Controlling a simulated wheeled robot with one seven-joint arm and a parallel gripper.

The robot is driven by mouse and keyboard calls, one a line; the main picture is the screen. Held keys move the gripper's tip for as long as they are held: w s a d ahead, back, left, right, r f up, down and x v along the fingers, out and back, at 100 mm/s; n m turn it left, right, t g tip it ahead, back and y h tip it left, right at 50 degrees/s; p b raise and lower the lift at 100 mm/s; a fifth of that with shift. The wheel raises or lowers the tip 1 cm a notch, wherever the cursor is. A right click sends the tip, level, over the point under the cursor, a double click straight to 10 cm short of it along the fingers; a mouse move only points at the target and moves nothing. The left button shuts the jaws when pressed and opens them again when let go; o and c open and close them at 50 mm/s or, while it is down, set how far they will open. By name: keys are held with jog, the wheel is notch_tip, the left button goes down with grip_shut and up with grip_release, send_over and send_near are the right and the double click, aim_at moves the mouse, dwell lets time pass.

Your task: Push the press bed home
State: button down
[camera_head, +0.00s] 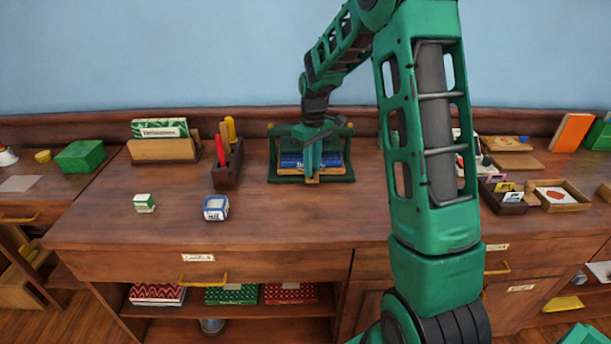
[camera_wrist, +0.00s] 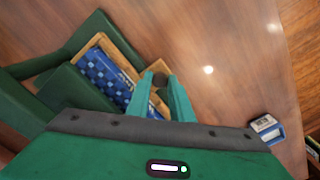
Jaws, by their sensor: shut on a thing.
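The green press (camera_head: 343,179) stands at the back of the wooden counter. Its wooden press bed (camera_head: 333,171) sits inside the frame and carries a blue patterned book (camera_head: 291,161). In the wrist view the bed's wooden rim (camera_wrist: 127,67) and the blue book (camera_wrist: 104,74) show beside the green press frame (camera_wrist: 62,88). A small wooden tab (camera_wrist: 157,66) sticks out from the bed's front. My gripper (camera_head: 313,177) reaches down at the bed's front middle, and its fingers (camera_wrist: 161,84) are closed on the tab. The fingers hide part of the tab and book.
A blue-and-white box (camera_head: 216,208) and a green-and-white box (camera_head: 144,203) stand on the counter in front left. A dark holder (camera_head: 228,168) stands left of the press. Small trays (camera_head: 562,197) lie at right. The counter in front of the press is clear.

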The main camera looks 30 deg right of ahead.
jog(key=shift+w+d+r, duration=0.1)
jog(key=shift+w+d, duration=0.1)
jog(key=shift+w, duration=0.15)
jog(key=c, duration=1.6)
grip_release()
jog(key=shift+w+d, duration=0.1)
jog(key=shift+o, duration=0.2)
notch_tip(320, 180, up, 11)
jog(key=shift+f, duration=0.2)
